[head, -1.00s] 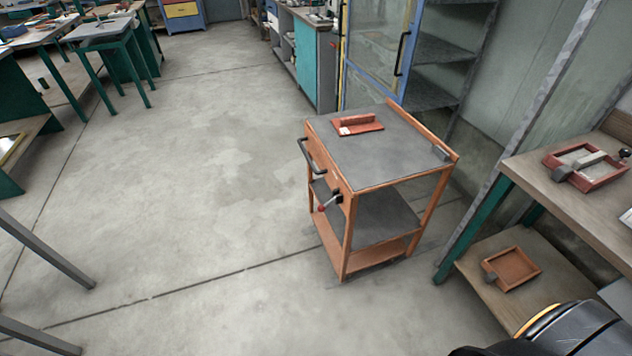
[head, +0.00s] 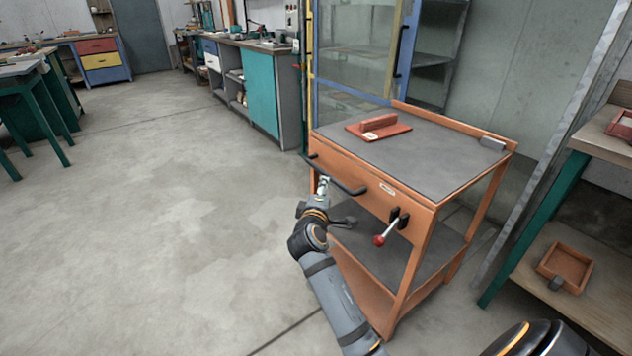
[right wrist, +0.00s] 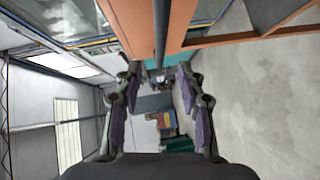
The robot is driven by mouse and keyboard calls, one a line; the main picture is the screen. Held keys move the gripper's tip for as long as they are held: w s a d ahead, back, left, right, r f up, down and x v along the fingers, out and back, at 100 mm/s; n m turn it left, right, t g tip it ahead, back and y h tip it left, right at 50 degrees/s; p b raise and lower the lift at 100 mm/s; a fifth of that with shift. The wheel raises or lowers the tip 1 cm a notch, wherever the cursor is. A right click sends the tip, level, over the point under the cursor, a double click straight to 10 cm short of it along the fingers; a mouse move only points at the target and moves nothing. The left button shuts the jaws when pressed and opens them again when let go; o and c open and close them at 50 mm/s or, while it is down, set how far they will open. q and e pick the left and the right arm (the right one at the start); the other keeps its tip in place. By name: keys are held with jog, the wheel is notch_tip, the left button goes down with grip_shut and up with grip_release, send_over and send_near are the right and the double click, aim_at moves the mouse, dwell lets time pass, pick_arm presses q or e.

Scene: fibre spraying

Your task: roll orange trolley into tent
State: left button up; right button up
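The orange trolley (head: 445,145) with a grey top stands upright on the floor, right of centre in the head view. Its dark bar handle (head: 350,189) is on the front, left of a red-knobbed lever (head: 385,236). My right gripper (head: 323,186) is at the left part of the handle. In the right wrist view, the fingers of my right gripper (right wrist: 160,72) are spread, with the dark handle bar (right wrist: 160,35) lined up between them; contact cannot be told. My left gripper is out of view. Nothing is clearly recognisable as a tent.
A red block-shaped tool (head: 378,127) lies on the trolley top. A blue-framed, clear-panelled enclosure (head: 355,45) stands behind it. A workbench with green legs (head: 535,230) is close on the right. The floor (head: 170,220) to the left is clear.

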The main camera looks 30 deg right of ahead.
aim_at(327, 173)
jog(key=b+x, duration=0.2)
jog(key=x, duration=0.8)
jog(key=shift+w+d+f, duration=0.15)
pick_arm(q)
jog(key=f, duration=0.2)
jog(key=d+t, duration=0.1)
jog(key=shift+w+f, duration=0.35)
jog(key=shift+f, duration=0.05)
pick_arm(e)
grip_shut()
